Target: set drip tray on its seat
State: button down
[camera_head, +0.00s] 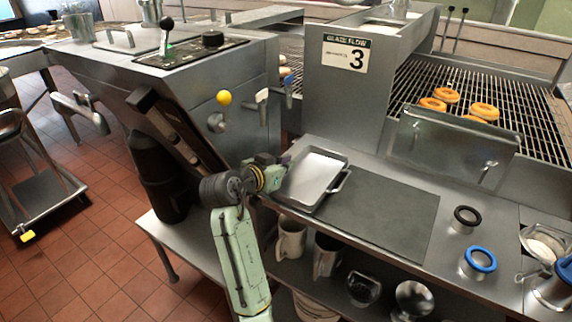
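The drip tray appears to be the shallow silver metal tray (325,166) with a side handle. It lies on the counter at the left end of a dark grey mat (390,212), its right part seeming to overlap the mat. My gripper (286,163) is at the tray's left edge, and its fingertips are small and partly hidden there. I cannot tell whether they are closed on the rim. No seat for the tray can be made out for certain.
A wire conveyor holds several doughnuts (446,95) at the back right. Metal pitchers (291,240) sit on the shelf below.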

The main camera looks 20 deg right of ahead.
jog(key=c, duration=2.3)
grip_release()
jog(key=shift+f, duration=0.2)
jog(key=o, duration=0.6)
jog(key=v, duration=1.2)
